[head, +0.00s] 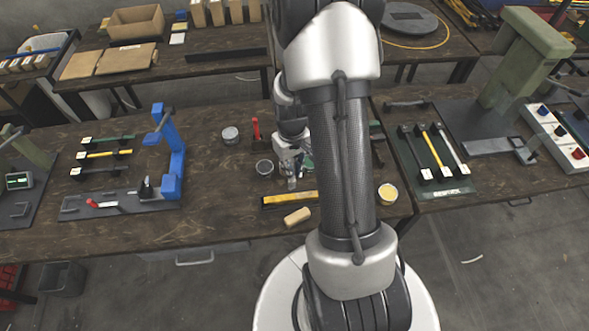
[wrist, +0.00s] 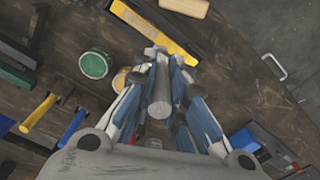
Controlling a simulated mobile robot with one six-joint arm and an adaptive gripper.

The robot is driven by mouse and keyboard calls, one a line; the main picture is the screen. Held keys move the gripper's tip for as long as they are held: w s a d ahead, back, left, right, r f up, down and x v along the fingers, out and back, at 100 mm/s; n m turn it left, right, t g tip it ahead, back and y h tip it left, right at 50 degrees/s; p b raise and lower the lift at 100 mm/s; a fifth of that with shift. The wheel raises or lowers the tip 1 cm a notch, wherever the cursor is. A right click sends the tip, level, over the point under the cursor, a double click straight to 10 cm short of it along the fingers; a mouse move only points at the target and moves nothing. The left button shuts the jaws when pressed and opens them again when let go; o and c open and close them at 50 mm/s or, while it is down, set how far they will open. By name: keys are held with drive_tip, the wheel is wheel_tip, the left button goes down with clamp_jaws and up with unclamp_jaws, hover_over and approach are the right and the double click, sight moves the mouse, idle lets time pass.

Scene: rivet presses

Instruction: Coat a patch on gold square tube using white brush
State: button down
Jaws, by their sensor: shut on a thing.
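The gold square tube (head: 290,199) lies on the bench near its front edge, and it also shows in the wrist view (wrist: 170,36) on a dark holder. My gripper (head: 291,166) is just behind the tube in the head view. In the wrist view my gripper (wrist: 162,72) is shut on a pale grey-white round handle (wrist: 160,98), which I take to be the white brush. The brush tip is hidden by the handle and fingers. I cannot tell whether it touches anything. No coated patch can be made out on the tube.
A beige block (head: 297,216) lies in front of the tube. A blue press (head: 170,160) stands left. My arm hides part of the bench.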

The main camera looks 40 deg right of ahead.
drive_tip(key=shift+r+p, duration=0.75)
drive_tip(key=shift+r, duration=0.5)
drive_tip(key=shift+w+f, duration=0.1)
